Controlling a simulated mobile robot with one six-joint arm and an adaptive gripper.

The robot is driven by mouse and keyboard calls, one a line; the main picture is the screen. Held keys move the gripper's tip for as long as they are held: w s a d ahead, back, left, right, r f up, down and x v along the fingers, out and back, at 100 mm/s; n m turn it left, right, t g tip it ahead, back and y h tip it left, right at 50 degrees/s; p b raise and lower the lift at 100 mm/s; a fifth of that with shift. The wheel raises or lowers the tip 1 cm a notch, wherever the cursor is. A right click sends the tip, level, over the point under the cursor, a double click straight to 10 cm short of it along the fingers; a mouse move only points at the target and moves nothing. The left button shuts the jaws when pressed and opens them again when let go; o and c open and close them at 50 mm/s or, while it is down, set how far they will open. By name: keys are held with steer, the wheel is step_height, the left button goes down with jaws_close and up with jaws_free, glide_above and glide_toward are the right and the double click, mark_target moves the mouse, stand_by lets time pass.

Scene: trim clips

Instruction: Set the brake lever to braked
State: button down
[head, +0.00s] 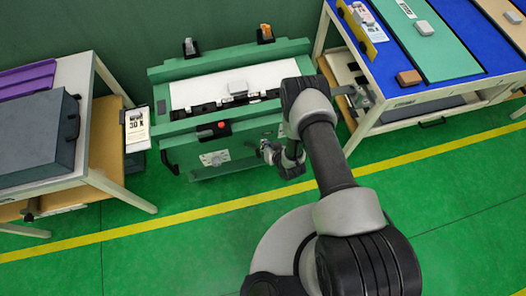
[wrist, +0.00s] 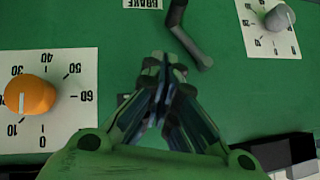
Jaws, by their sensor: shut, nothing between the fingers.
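The brake lever (wrist: 185,38) is a dark grey bent bar on the green front panel (wrist: 225,90), at the top middle of the wrist view. A white label reading BRAKE (wrist: 143,3) shows upside down beside it. My gripper (wrist: 163,62) is shut and empty, its fingertips just below and left of the lever in the picture. I cannot tell whether they touch it. In the head view my gripper (head: 268,152) is at the front of the green bench (head: 240,160), and the lever is hidden behind my arm.
An orange dial (wrist: 30,97) on a white scale is left in the wrist view, and a grey dial (wrist: 279,18) is at upper right. A red button (head: 221,125) sits on the bench front. Tables stand left and right; the floor in front is clear.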

steer(key=shift+w+a+f+b, duration=0.1)
steer(key=shift+a+f+b, duration=0.15)
steer(key=shift+f, duration=0.45)
steer(key=shift+s+a+f+b, duration=0.1)
steer(key=shift+a+f+b, duration=0.1)
steer(key=shift+f, duration=0.55)
steer(key=shift+w+a+f+b, duration=0.15)
steer(key=shift+f+b, duration=0.1)
steer(key=shift+f, duration=0.45)
steer(key=shift+s+a+f+b, duration=0.1)
steer(key=shift+s+f+b, duration=0.05)
steer(key=shift+f+b, duration=0.35)
steer(key=shift+s+a+f+b, duration=0.1)
steer(key=shift+s+f+b, duration=0.05)
steer(key=shift+f+b, duration=0.3)
steer(key=shift+r, duration=0.15)
